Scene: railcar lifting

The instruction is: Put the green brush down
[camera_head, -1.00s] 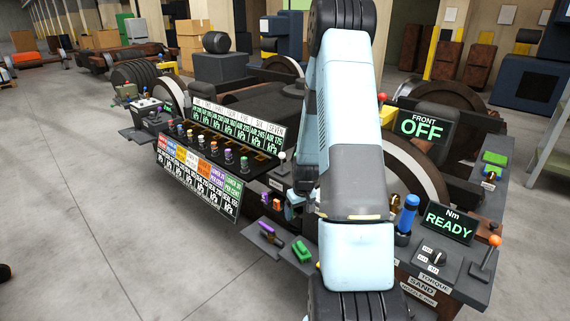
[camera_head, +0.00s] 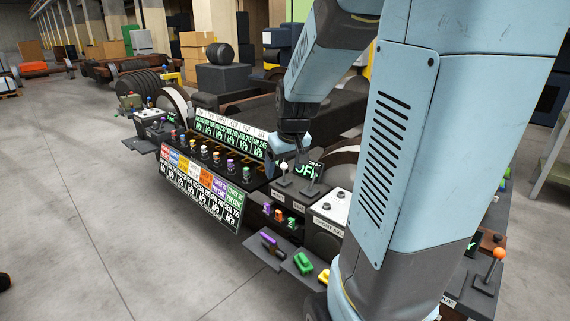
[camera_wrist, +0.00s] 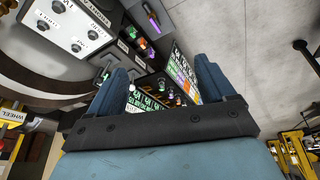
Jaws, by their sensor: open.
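A green brush (camera_head: 303,262) lies on a small grey shelf (camera_head: 262,255) low on the near side of the bench in the head view. It lies beside a purple brush (camera_head: 272,243); nothing holds it. My gripper (camera_head: 286,160) is above and behind that shelf, over the bench near the row of coloured knobs, and apart from the brush. In the wrist view my gripper (camera_wrist: 162,82) is open, with nothing held between its two blue fingers. The purple brush (camera_wrist: 152,17) shows at the top there; I cannot make out the green brush.
A yellow item (camera_head: 324,276) lies right of the green brush, partly behind my arm. A long display panel (camera_head: 200,185) with coloured labels and a row of knobs stands left of the shelf. A white control box (camera_head: 330,207) stands right of my gripper.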

